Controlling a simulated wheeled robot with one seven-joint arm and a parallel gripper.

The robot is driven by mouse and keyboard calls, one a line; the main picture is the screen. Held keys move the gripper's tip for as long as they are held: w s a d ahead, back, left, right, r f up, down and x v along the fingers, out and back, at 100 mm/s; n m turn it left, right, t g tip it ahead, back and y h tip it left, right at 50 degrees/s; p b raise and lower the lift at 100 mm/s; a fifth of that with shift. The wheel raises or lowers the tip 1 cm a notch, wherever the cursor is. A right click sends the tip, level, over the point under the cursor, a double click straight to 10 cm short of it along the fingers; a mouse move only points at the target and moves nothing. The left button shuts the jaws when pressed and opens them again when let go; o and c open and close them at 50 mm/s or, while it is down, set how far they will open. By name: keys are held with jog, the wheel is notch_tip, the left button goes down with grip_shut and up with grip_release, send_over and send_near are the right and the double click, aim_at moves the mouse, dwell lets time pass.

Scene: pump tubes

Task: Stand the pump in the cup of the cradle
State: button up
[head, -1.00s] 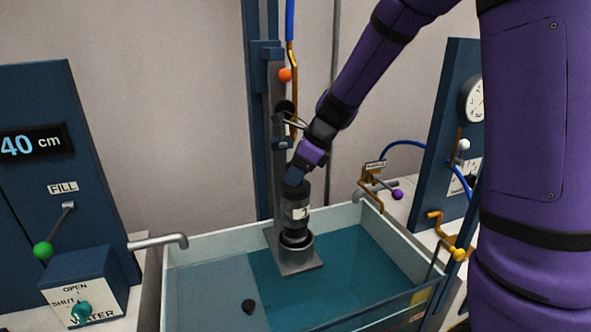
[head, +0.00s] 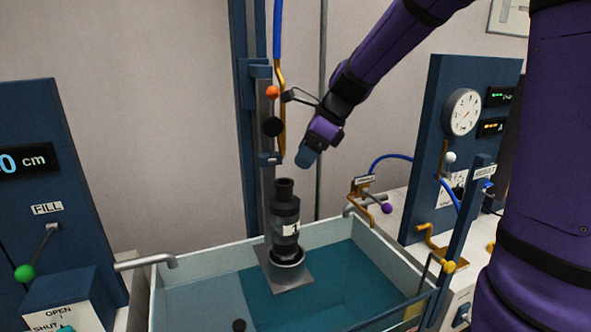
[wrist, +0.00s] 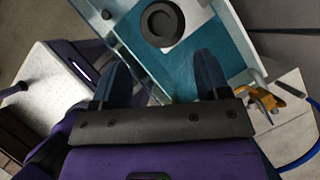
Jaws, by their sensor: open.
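The pump (head: 284,218) is a dark cylinder with a narrower top and a white label marked 1. It stands upright in the grey cup (head: 287,271) of the cradle, whose base plate (head: 290,284) is in the tank. In the wrist view the pump (wrist: 162,23) is seen from above as a dark ring, beyond my fingers. My gripper (head: 306,157) is above and to the right of the pump, apart from it. In the wrist view my gripper (wrist: 166,75) has its two fingers spread with nothing between them.
The water tank (head: 210,261) surrounds the cradle. The cradle's rail, an orange knob (head: 272,92) and a blue hose (head: 277,30) rise behind the pump. A spout (head: 146,262) reaches over the left rim. A gauge panel (head: 463,112) stands at the right.

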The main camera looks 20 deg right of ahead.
jog(key=s+d+r+n+t+h, duration=0.1)
jog(key=s+r+n+h, duration=0.1)
jog(key=s+n, duration=1)
jog(key=s+d+r+n+t+h, duration=0.1)
jog(key=s+r+n+h, duration=0.1)
jog(key=s+n, duration=1)
jog(key=s+h, duration=0.1)
jog(key=s, duration=0.2)
jog(key=shift+d+r, duration=0.25)
jog(key=shift+r, duration=0.15)
jog(key=shift+w, duration=0.1)
